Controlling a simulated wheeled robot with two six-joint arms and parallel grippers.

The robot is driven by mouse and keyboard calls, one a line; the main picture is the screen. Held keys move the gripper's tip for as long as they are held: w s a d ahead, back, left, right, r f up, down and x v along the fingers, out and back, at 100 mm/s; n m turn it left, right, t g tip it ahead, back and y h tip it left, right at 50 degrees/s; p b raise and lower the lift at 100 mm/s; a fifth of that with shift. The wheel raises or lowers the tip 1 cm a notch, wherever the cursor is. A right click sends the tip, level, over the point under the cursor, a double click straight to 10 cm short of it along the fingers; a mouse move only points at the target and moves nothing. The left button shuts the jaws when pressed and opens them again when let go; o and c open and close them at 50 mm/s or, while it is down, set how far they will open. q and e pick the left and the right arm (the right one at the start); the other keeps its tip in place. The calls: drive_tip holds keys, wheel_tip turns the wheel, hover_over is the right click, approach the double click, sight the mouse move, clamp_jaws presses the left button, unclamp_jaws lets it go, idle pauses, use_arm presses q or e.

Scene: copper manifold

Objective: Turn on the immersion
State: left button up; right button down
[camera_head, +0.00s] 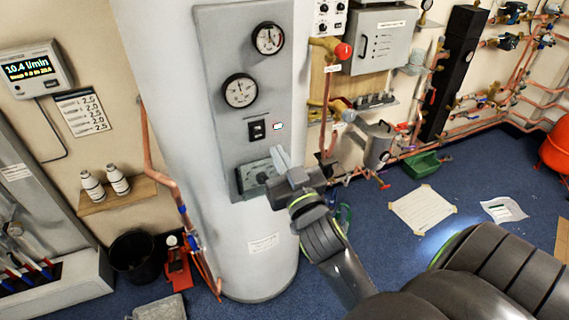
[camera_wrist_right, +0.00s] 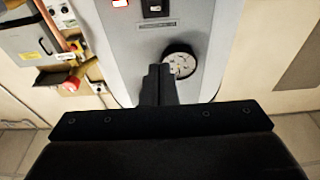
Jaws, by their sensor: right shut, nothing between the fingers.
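A black rocker switch (camera_head: 257,130) sits on the grey panel (camera_head: 213,45) of the tall white cylinder (camera_head: 160,60). A small bright indicator (camera_head: 279,126) glows just right of it. My right gripper (camera_head: 280,156) is shut and empty, below and right of the switch in the head view; I cannot tell its gap to the panel. In the right wrist view the scene is upside down: the switch (camera_wrist_right: 156,8) and red-edged indicator (camera_wrist_right: 120,3) are at the top, and the shut fingers (camera_wrist_right: 160,72) are beside a round gauge (camera_wrist_right: 180,62). I cannot tell the switch's position. My left gripper is not in view.
Two round gauges (camera_head: 240,90) sit above the switch, and a dial plate (camera_head: 254,174) is below it, partly behind my gripper. A red-knobbed brass valve (camera_head: 343,51) and copper pipes stand right of the cylinder.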

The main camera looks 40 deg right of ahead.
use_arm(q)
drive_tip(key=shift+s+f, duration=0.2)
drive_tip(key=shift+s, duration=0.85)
use_arm(e)
drive_tip(key=shift+s+a+r, duration=0.1)
drive_tip(key=shift+s, duration=0.45)
drive_tip(key=shift+s+a+r, duration=0.1)
drive_tip(key=shift+s, duration=0.4)
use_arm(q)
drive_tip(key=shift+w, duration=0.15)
